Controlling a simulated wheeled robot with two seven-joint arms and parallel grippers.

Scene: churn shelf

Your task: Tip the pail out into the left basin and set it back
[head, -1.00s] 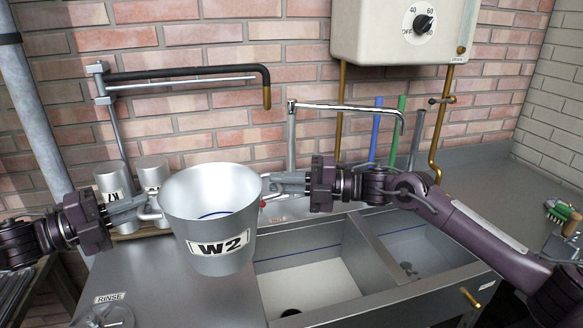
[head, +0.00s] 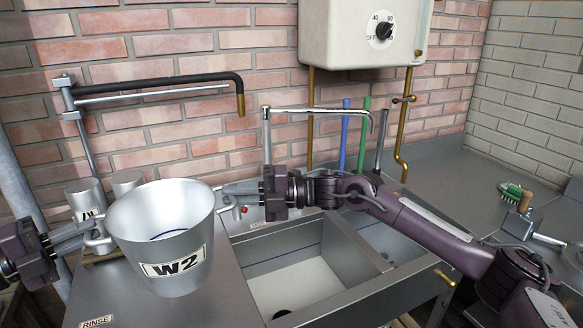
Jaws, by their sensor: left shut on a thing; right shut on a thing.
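A metal pail labelled W2 (head: 165,245) is held upright between my two grippers, above the steel counter left of the sinks. A blue line shows inside it; I cannot tell how full it is. My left gripper (head: 95,230) is shut on the pail's left handle. My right gripper (head: 228,190) is shut on the pail's right side, its handle mostly hidden by the fingers. The left basin (head: 290,288) is to the right of the pail, with a dark drain at its front. The pail is not over it.
A right basin (head: 405,250) adjoins the left one. A black-sleeved swing spout (head: 160,85) and a chrome tap (head: 320,111) stand behind. Metal canisters (head: 84,198) are at the back left. A brush (head: 515,192) lies on the right counter.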

